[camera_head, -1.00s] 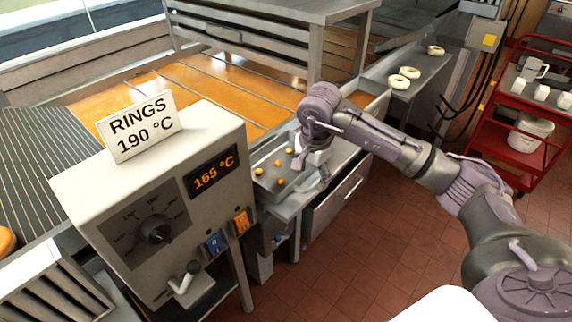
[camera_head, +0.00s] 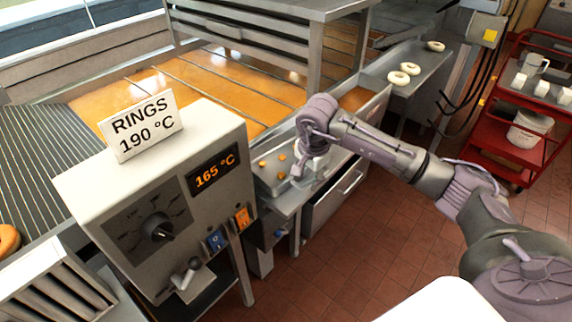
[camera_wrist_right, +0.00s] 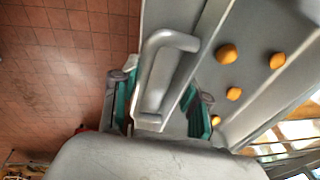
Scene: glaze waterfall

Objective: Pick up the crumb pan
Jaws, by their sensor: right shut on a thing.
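The crumb pan (camera_head: 268,184) is a shallow grey metal tray with several small orange-brown crumbs in it. It sits on a metal shelf at the end of the fryer, right of the control box. In the right wrist view the pan (camera_wrist_right: 250,72) fills the upper right, and its bent grey handle (camera_wrist_right: 170,42) stands up at its near side. My right gripper (camera_head: 306,172) is over the pan's right end and hides part of it. In the wrist view its teal-padded fingers (camera_wrist_right: 160,108) are on both sides of the handle, shut on it. My left gripper is not in view.
The control box (camera_head: 150,190) reads 165 °C and carries a "RINGS 190 °C" sign (camera_head: 140,125). The amber oil bath (camera_head: 205,85) lies behind. Pale rings (camera_head: 398,78) rest on a side tray. A red cart (camera_head: 500,125) stands right. The tiled floor (camera_head: 340,260) is clear in front.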

